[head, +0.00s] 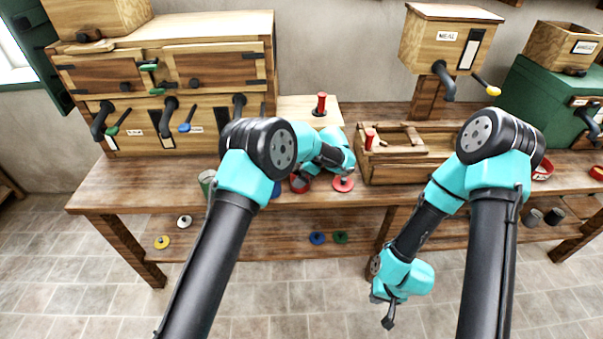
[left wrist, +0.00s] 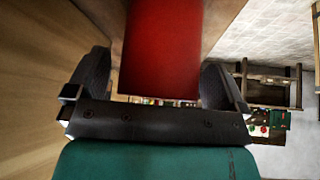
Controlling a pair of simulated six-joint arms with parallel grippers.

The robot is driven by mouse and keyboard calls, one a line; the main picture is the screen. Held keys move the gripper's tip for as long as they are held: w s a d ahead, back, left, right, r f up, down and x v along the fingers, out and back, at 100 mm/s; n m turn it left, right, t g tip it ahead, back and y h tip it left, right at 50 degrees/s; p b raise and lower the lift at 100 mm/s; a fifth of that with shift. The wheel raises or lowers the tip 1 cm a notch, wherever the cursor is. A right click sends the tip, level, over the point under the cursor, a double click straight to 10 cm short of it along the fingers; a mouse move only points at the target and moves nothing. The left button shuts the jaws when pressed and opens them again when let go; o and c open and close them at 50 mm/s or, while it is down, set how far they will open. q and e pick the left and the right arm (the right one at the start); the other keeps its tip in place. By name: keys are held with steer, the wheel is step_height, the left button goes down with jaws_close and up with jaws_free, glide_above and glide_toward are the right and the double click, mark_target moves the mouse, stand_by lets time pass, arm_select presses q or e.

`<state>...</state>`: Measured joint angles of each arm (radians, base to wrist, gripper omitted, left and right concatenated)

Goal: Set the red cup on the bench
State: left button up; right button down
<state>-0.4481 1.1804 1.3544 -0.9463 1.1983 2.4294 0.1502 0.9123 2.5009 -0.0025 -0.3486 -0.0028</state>
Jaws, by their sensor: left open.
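In the left wrist view a plain red thing (left wrist: 163,45) stands large between the two dark fingers of my left gripper (left wrist: 156,82). The fingers are spread, with gaps showing at its sides lower down. I cannot tell for sure that it is the red cup. In the head view my left wrist is over the bench (head: 150,188), near a red round rim (head: 300,185) and a red disc (head: 343,184); my left fingertips are hidden there. My right gripper (head: 388,314) hangs low in front of the bench, away from these things; its jaw gap cannot be made out.
A wooden tray (head: 395,175) with a red peg (head: 371,138) stands right of my left wrist. A wooden block (head: 295,104) bears another red peg (head: 321,104). A drawer cabinet (head: 200,60) fills the back left. The bench's front left is clear.

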arm_select(q)
steer(key=shift+r, duration=0.1)
steer(key=v, duration=1.2)
